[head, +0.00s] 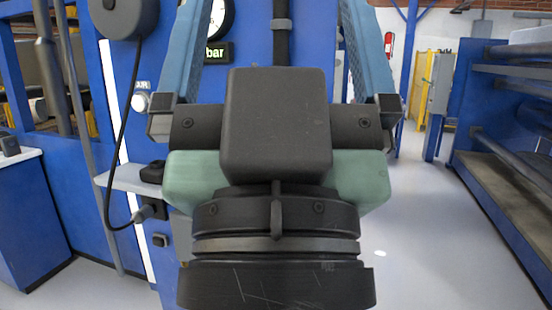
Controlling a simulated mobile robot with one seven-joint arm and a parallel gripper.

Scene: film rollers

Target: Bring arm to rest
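My gripper (274,20) fills the middle of the head view, close to the camera and pointing upward in the picture. Its black wrist and body and pale green sides show in front. Two blue ribbed fingers rise at left and right, well apart. Their tips are cut off by the top edge. Nothing shows held between the fingers; behind the gap is the blue machine (255,45). The rest of my arm is not visible.
Left stand the blue machine's upright, a grey shelf (128,180), a hanging black cable (108,180) and a dark reel (124,15). Right is a blue rack with grey rollers (520,90). Grey floor (430,240) is clear between. A grey cabinet (440,83) stands farther back.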

